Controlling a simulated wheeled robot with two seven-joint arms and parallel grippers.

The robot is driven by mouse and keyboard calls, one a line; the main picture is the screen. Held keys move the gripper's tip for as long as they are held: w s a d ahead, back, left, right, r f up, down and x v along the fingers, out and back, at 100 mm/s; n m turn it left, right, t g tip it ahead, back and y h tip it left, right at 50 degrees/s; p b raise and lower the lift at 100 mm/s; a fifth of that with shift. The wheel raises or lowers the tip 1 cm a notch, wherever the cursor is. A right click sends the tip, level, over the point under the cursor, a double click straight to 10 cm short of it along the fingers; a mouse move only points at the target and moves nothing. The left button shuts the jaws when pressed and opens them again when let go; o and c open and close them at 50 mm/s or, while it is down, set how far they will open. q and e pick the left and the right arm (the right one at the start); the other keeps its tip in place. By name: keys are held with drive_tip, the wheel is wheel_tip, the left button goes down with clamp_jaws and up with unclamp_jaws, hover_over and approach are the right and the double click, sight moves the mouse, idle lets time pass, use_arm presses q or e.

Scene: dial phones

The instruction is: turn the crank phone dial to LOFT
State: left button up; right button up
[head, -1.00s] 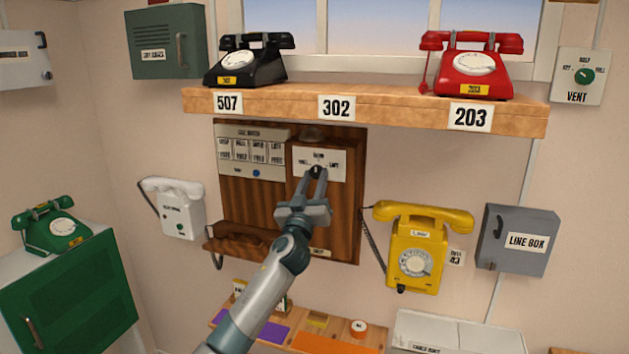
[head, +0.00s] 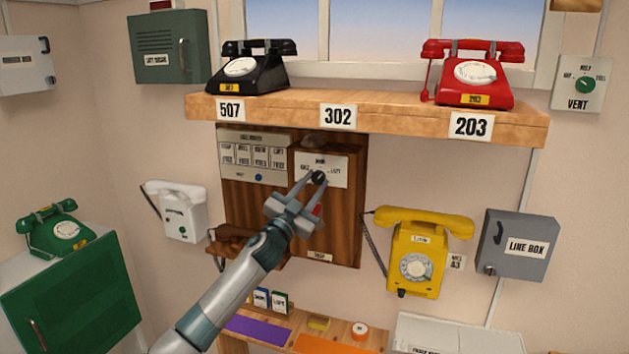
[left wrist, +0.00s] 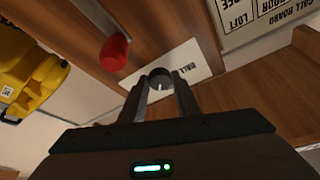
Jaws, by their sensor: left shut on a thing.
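The crank phone (head: 343,225) is a brown wooden box on the back wall. Its small black dial (head: 319,177) sits on a white plate (head: 338,181) with a word at left, at top and at right; the right one reads LOFT. My left gripper (head: 317,179) reaches up from the lower left and is shut on the dial. In the left wrist view the dial (left wrist: 160,79) is between the two fingers, with a short pale mark on it. Which word it points at I cannot tell. A red knob (head: 316,210) shows beside the gripper. My right gripper is out of view.
A call board (head: 254,154) with several cards is left of the dial. A wooden shelf (head: 400,119) with black (head: 246,67) and red phones (head: 474,72) juts out above. A yellow phone (head: 418,250) hangs at right, a white one (head: 176,209) at left.

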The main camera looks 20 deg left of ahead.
use_arm(q)
drive_tip(key=m, duration=0.1)
drive_tip(key=m+h+p, duration=0.1)
drive_tip(key=m+g+p, duration=0.1)
drive_tip(key=m, duration=0.1)
drive_tip(key=shift+a+r+h, duration=0.15)
drive_tip(key=shift+r+h, duration=0.1)
drive_tip(key=shift+h, duration=0.05)
drive_tip(key=shift+m+g+h+p, duration=0.35)
drive_tip(key=shift+m+p, duration=0.3)
drive_tip(key=shift+m, duration=0.25)
drive_tip(key=shift+f, duration=0.1)
drive_tip(key=o, duration=1)
drive_tip(key=shift+o, duration=0.2)
drive_tip(key=shift+s+f, duration=0.1)
drive_tip(key=shift+s, duration=0.05)
